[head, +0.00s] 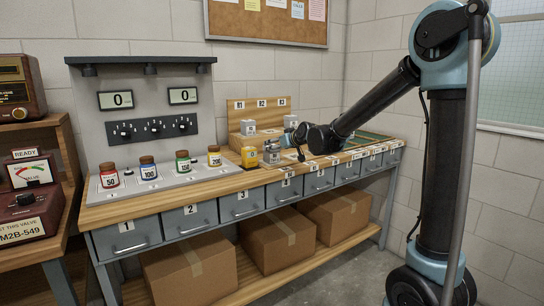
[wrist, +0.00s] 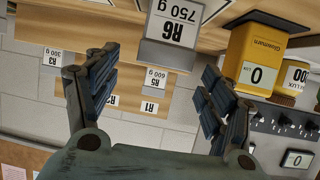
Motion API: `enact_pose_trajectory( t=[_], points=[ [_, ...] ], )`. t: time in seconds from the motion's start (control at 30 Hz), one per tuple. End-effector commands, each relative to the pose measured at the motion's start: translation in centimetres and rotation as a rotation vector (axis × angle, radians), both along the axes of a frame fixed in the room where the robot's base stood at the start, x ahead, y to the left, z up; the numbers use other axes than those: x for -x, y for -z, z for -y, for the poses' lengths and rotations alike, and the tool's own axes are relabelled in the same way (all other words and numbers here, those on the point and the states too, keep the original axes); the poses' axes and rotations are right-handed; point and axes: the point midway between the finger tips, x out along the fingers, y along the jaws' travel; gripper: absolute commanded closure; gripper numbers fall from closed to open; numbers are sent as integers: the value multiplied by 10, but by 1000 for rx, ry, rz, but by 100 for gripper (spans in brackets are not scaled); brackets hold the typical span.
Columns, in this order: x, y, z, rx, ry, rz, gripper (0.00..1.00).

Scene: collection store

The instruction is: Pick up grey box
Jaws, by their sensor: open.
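Several small grey boxes are in view. The nearest grey box (head: 271,155) stands on the bench top beside a yellow box (head: 250,157); in the wrist view it is the large labelled box at top centre (wrist: 173,52). Two more grey boxes stand on the wooden stepped stand, one at left (head: 248,127) and one at right (head: 290,121). My gripper (head: 285,141) is close by the nearest grey box. In the wrist view my gripper (wrist: 158,70) has its fingers spread wide with nothing held; the near box shows beyond the gap, and the yellow box (wrist: 255,60) lies outside the right finger.
A grey panel (head: 160,196) on the bench carries several coloured jars. The stepped stand (head: 236,108) rises behind the boxes. Cardboard boxes (head: 278,236) fill the lower shelf. Numbered drawers line the bench front. Open floor lies in front.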

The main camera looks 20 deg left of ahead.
Motion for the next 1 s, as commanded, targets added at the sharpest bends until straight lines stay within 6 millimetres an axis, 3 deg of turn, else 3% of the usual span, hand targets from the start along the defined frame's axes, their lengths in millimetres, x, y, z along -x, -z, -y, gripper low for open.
enact_pose_trajectory(
  t=[0.6, 0.97, 1.0],
  points=[
    [-29, 20, -34, 0, 0, 0, 25],
    [-33, 22, -38, 0, 0, 0, 25],
    [-33, 22, -38, 0, 0, 0, 30]
  ],
)
